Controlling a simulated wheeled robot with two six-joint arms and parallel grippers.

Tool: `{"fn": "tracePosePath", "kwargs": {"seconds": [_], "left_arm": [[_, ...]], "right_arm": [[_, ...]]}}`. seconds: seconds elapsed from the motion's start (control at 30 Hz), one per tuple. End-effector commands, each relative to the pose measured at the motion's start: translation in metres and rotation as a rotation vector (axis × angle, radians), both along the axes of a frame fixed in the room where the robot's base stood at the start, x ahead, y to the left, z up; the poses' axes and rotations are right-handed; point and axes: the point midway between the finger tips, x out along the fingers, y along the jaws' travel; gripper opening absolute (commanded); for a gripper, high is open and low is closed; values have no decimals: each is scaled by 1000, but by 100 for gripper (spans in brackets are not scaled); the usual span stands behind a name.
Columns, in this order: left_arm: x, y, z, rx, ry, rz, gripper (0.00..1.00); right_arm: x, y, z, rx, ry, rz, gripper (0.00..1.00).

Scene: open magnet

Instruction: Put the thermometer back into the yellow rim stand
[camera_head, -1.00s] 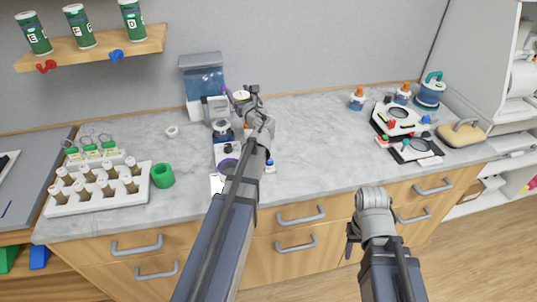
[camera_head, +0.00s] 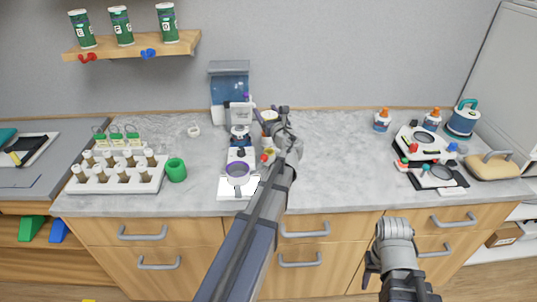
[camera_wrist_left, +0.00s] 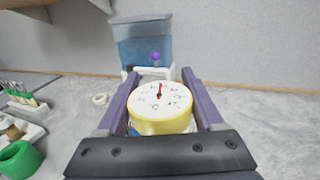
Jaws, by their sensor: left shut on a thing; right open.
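The thermometer (camera_wrist_left: 160,103), a round white dial with a red needle and a yellow rim, sits between the two fingers of my left gripper (camera_wrist_left: 160,92) in the left wrist view. My left gripper (camera_head: 274,114) is shut on it; in the head view the thermometer (camera_head: 268,116) shows as a small pale disc above the counter. A small yellow patch (camera_head: 268,155) with red beside it shows partly behind my left arm; I cannot tell whether it is the yellow rim stand. My right gripper (camera_head: 372,268) is open and empty in front of the drawers.
A blue-tank machine (camera_head: 229,88) stands behind, left of the left gripper. A purple-rimmed cup-like thing (camera_head: 238,171) stands in front. A white vial rack (camera_head: 150,185) and a green ring (camera_head: 176,170) are left. Devices and bottles fill the right end. The counter (camera_head: 335,165) between is clear.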

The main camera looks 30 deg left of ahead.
Motion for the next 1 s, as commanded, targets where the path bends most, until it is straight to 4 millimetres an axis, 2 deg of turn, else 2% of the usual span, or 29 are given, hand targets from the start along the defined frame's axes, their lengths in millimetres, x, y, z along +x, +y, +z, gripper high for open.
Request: {"fn": "tracePosePath", "kwargs": {"seconds": [0.4,0.7,1.0], "left_arm": [[0,0,-58,0,0,0,0],[0,0,-63,0,0,0,0],[0,0,-97,0,0,0,0]], "right_arm": [[0,0,-58,0,0,0,50],[0,0,-63,0,0,0,50],[0,0,-97,0,0,0,50]]}}
